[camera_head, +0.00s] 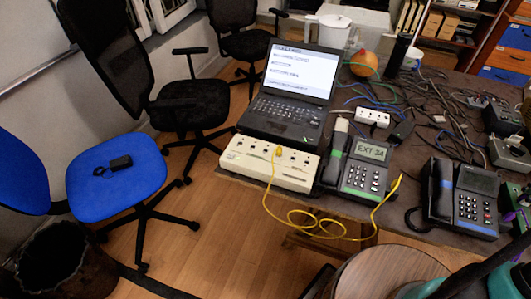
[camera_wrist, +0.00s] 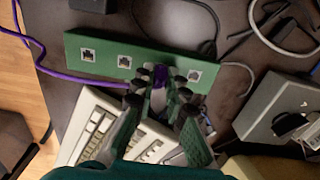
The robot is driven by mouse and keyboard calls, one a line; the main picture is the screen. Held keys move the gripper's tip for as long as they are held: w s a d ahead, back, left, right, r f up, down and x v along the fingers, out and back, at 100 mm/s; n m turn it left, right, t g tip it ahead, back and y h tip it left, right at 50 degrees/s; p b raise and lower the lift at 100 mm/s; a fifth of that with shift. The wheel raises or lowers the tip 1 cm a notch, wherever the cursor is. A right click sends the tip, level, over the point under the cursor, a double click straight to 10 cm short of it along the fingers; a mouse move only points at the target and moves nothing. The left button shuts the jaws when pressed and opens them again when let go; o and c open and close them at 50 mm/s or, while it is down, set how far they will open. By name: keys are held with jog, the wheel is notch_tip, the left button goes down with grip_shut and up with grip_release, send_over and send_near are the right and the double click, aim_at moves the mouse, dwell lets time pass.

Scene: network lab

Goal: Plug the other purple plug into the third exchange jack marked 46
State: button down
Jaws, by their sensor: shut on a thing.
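In the wrist view my gripper (camera_wrist: 160,92) is shut on a purple plug (camera_wrist: 160,75), of which only a small part shows between the fingers. It is over the near edge of a green panel (camera_wrist: 76,48) with several square jacks; I cannot tell whether the plug touches it. A purple cable (camera_wrist: 62,76) runs left of the panel. In the head view a cream box (camera_head: 265,172), which looks like the exchange, sits at the table's front edge with a yellow plug (camera_head: 278,151) in it. Its jack markings are too small to read.
A laptop (camera_head: 285,100) stands behind the cream box. A phone showing EXT 34 (camera_head: 365,170) and a second phone (camera_head: 470,198) stand to the right. A yellow cable (camera_head: 300,222) hangs over the front edge. Loose cables crowd the table. A cream keyed device (camera_wrist: 115,120) lies below my fingers.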

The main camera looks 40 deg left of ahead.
jog(key=shift+r, duration=0.1)
dwell(0.3)
jog(key=shift+r, duration=2)
jog(key=c, duration=2.2)
grip_release()
grip_shut()
